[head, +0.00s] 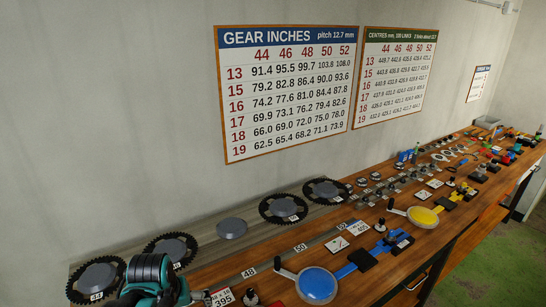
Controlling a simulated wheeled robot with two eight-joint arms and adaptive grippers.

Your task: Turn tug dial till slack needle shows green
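I cannot single out the tug dial or a slack needle at this distance. A blue disc (317,284) with a dark crank handle lies on the bench at the bottom centre. A yellow disc (422,216) of the same kind lies farther right. Small dark knobs stand near them, one by the blue disc (250,297) and one by the yellow disc (380,225). No green reading is legible on any of them. A dark ridged and teal body fills the lower left corner; no gripper fingers show on it. Neither gripper can be made out.
Black toothed chainrings (284,208) and a plain grey disc (232,228) lie along the wall side of the wooden bench (225,270). A gear chart (290,90) and a centres chart (395,75) hang above. The far bench end is cluttered; green floor (480,260) lies right.

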